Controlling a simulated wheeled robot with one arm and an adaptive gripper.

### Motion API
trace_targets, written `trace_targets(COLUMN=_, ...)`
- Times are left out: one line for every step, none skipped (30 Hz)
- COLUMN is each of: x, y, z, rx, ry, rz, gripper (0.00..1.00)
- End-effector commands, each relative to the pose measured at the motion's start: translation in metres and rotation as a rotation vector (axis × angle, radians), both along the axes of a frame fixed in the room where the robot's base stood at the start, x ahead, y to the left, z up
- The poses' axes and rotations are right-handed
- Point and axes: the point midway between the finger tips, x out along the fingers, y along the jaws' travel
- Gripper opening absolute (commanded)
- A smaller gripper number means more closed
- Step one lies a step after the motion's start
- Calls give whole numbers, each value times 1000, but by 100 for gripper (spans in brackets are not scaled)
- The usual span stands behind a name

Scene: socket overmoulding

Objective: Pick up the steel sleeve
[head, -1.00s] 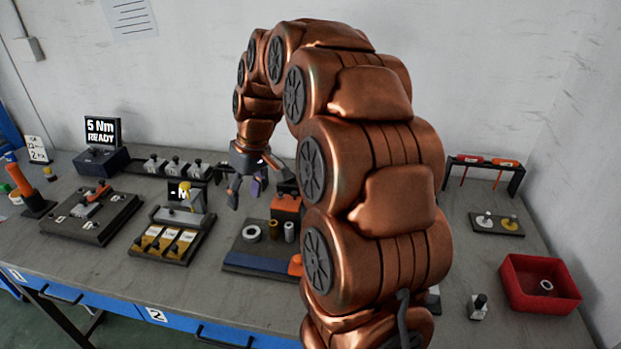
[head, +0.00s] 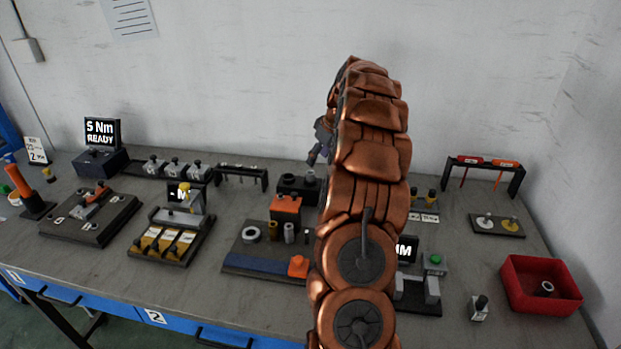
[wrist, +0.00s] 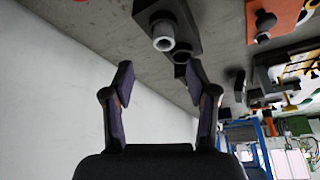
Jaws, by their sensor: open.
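A small grey metal sleeve (head: 289,232) stands upright on the dark fixture board, beside a brass-coloured one. A hollow grey tube (wrist: 163,37) shows at the black block in the wrist view; I cannot tell which of these is the steel sleeve. In the head view this black block (head: 297,189) stands behind the fixture board. My gripper (wrist: 160,85) is open, with nothing between its fingers. The tube lies beyond the fingertips, apart from them. In the head view my gripper (head: 317,156) is partly hidden by my arm, above and right of the black block.
The fixture board (head: 240,250) also carries a pale ring (head: 250,234) and an orange block (head: 286,206). A red bin (head: 527,303) with a ring inside is at the right. My arm hides part of the bench middle.

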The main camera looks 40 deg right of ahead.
Motion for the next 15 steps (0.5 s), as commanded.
trace_targets(x=2, y=1, z=-4, rx=3, ry=2, rz=1, gripper=58)
trace_targets(x=3, y=2, z=-7, rx=3, ry=2, rz=1, gripper=58)
trace_targets(x=5, y=2, z=-10, rx=2, ry=1, rz=1, gripper=58)
trace_targets(x=6, y=2, z=-12, rx=1, ry=1, rz=0, gripper=58)
trace_targets(x=6, y=2, z=-14, rx=1, ry=0, rz=0, gripper=58)
trace_targets(x=7, y=2, z=-16, rx=1, ry=0, rz=0, gripper=58)
trace_targets(x=7, y=3, z=-17, rx=1, ry=0, rz=0, gripper=58)
trace_targets(x=8, y=3, z=-19, rx=1, ry=0, rz=0, gripper=58)
trace_targets(x=8, y=4, z=-20, rx=2, ry=1, rz=1, gripper=58)
trace_targets(x=9, y=4, z=-22, rx=3, ry=2, rz=1, gripper=58)
trace_targets(x=9, y=5, z=-25, rx=3, ry=3, rz=2, gripper=58)
trace_targets(x=10, y=6, z=-28, rx=3, ry=3, rz=2, gripper=58)
trace_targets(x=12, y=6, z=-31, rx=3, ry=2, rz=1, gripper=58)
trace_targets(x=13, y=6, z=-34, rx=2, ry=1, rz=1, gripper=58)
trace_targets(x=15, y=7, z=-39, rx=3, ry=1, rz=0, gripper=58)
